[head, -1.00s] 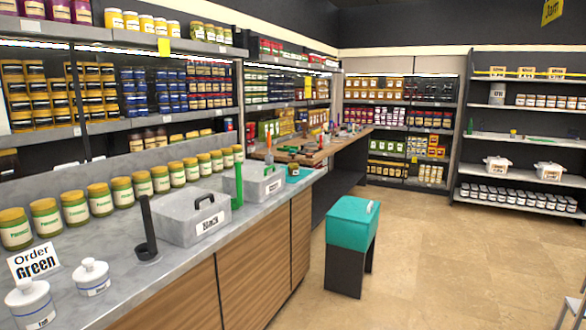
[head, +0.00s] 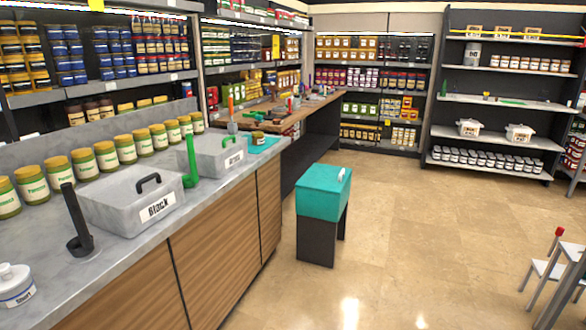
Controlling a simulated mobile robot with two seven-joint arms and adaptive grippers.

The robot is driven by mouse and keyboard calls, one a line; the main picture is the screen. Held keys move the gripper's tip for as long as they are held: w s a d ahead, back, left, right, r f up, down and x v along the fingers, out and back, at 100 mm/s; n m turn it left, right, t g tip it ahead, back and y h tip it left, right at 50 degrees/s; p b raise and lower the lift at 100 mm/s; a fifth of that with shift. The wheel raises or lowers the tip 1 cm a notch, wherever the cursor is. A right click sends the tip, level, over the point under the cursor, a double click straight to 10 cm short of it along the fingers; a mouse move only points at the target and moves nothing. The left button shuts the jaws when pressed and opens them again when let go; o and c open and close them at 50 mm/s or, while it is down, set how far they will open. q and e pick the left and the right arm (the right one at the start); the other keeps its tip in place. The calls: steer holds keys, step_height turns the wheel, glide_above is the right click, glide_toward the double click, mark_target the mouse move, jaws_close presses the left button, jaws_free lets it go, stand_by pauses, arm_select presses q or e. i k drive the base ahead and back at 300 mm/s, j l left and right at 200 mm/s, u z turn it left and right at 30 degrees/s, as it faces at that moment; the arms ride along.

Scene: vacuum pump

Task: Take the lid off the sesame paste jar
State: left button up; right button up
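No label that I can read says sesame paste, so I cannot tell for sure which jar it is. A small dark jar with a yellowish top (head: 258,139) stands on a teal mat (head: 268,146) towards the far end of the grey counter. A row of green jars with yellow lids (head: 106,155) stands along the back of the counter; their lids are on and their labels are too small to read surely. Neither of my grippers is in view.
On the counter (head: 62,262) are a grey lidded box marked Black (head: 125,205), a second grey box (head: 208,155), a black ladle (head: 76,225), a green ladle (head: 191,165) and a white pot (head: 14,284). A teal-topped stand (head: 322,195) is on the floor. Open floor (head: 400,235) lies to the right.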

mark_target(258, 126)
steer(key=i+z, duration=0.4)
steer(key=i, duration=1)
steer(key=i+u, duration=0.3)
steer(key=i+l+u, duration=0.3)
steer(key=i, duration=0.15)
steer(key=i+l+u, duration=0.4)
steer(key=u, duration=0.2)
steer(key=i+l+u, duration=0.2)
steer(key=u, duration=0.15)
steer(key=i+l+u, duration=0.35)
steer(key=k+j, duration=0.1)
